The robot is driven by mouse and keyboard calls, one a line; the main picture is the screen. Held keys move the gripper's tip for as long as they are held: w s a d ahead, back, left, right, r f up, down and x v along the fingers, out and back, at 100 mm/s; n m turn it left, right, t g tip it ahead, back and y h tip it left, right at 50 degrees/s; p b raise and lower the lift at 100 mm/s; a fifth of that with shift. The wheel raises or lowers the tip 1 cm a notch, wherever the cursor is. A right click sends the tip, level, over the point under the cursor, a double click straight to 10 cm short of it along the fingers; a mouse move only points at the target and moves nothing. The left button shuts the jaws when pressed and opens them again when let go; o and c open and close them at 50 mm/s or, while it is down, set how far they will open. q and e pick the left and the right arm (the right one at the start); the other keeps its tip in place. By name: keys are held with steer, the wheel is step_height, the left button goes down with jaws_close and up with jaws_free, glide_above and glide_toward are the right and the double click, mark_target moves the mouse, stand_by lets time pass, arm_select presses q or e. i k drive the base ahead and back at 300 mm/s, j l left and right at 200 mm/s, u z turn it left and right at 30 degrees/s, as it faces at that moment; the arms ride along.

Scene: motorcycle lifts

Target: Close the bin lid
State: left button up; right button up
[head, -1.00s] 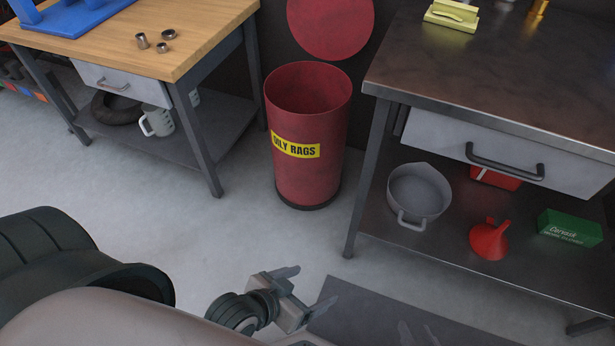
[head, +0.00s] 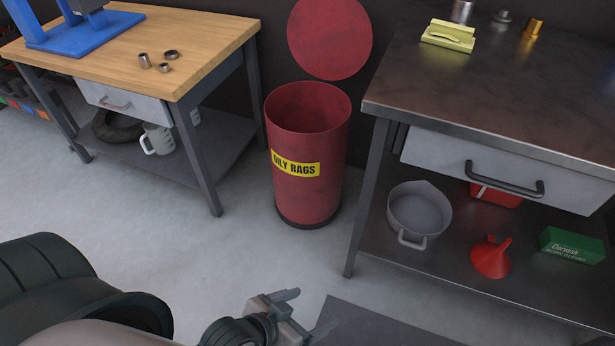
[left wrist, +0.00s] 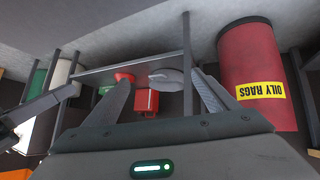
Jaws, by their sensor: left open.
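The red bin (head: 308,190) with a yellow "OILY RAGS" label stands upright on the floor between two benches in the head view. Its round red lid (head: 330,38) stands raised behind the open mouth, against the dark wall. The bin also shows on the right of the left wrist view (left wrist: 258,60), where the lid does not show. My left gripper (head: 308,312) is open and empty, low in front of the bin and apart from it. Its two fingers (left wrist: 160,98) spread in the left wrist view. My right gripper is not in view.
A wood-topped bench (head: 215,40) stands left of the bin. A metal-topped bench (head: 400,75) stands close on the right, with a grey pan (head: 418,212), red funnel (head: 490,258) and green box (head: 572,245) on its lower shelf. The floor before the bin is clear.

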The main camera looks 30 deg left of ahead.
mark_target(331, 40)
steer(key=i+j+z, duration=0.1)
steer(key=j, duration=0.2)
steer(key=i+j+z, duration=0.1)
steer(key=j, duration=0.25)
steer(key=i+j+z, duration=0.1)
steer(key=j, duration=0.25)
steer(key=i+j, duration=0.2)
steer(key=j, duration=0.15)
steer(key=l+z, duration=0.05)
